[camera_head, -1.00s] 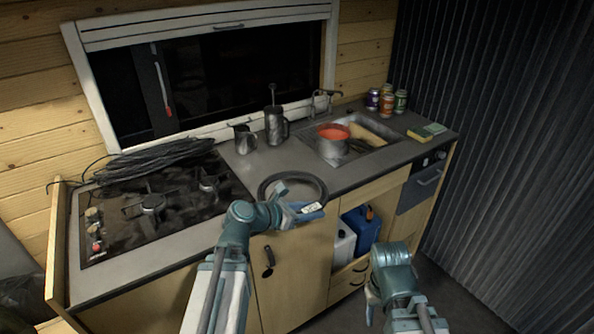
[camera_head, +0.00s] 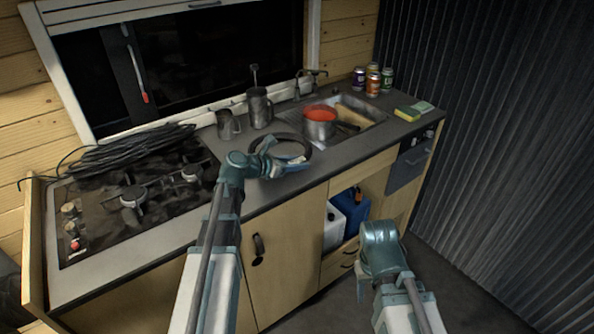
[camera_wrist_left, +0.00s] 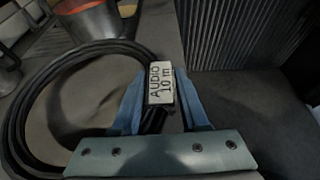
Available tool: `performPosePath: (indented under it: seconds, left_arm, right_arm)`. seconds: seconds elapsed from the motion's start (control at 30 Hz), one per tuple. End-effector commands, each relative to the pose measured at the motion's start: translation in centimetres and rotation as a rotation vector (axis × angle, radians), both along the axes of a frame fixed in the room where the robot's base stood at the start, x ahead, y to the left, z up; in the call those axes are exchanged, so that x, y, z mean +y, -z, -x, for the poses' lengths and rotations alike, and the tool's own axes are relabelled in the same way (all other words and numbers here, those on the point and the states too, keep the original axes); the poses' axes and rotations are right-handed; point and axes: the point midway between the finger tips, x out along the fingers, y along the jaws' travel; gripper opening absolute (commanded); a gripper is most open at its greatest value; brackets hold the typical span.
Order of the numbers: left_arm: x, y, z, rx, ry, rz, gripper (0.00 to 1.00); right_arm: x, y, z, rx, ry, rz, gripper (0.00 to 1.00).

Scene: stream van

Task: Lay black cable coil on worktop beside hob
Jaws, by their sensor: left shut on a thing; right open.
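The black cable coil (camera_head: 309,149) is a flat ring over the worktop (camera_head: 213,213), between the hob (camera_head: 135,200) and the sink. My left gripper (camera_head: 297,163) is shut on the near right side of the ring, at a white tag. In the left wrist view the coil (camera_wrist_left: 22,112) fills the left side, and the tag (camera_wrist_left: 161,84) between the fingers reads "AUDIO 10 m". I cannot tell whether the coil touches the worktop. My right gripper (camera_head: 363,290) is open and empty, low in front of the cabinets.
A loose heap of black cable (camera_head: 130,148) lies along the back of the hob. A metal jug (camera_head: 228,126) and a press pot (camera_head: 259,108) stand behind the coil. A pot with red contents (camera_head: 320,124) is at the sink (camera_head: 362,113). Several cans stand at the back right.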

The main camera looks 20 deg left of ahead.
Motion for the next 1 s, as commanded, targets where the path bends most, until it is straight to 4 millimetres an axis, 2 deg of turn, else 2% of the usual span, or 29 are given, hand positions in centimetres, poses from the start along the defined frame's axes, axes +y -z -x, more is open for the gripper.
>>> performPosePath:
  seconds: [0.23, 0.53, 0.97, 1.0]
  left_arm:
    - [0.1, 0.4, -0.3, -0.001, -0.001, 0.0, 0.0]
    - [0.2, 3.6, -0.2, -0.001, -0.005, 0.0, 0.0]
    - [0.2, 3.9, -0.2, -0.001, -0.005, 0.0, 0.0]
    - [0.2, 3.7, -0.2, 0.0, -0.004, 0.0, 0.51]
  right_arm:
    - [0.0, 0.4, 0.0, 0.0, 0.0, 0.0, 0.5]
    - [0.0, 3.6, 0.0, 0.0, 0.0, 0.0, 0.5]
    - [0.0, 3.9, 0.0, 0.0, 0.0, 0.0, 0.5]
    - [0.0, 3.7, 0.0, 0.0, 0.0, 0.0, 0.5]
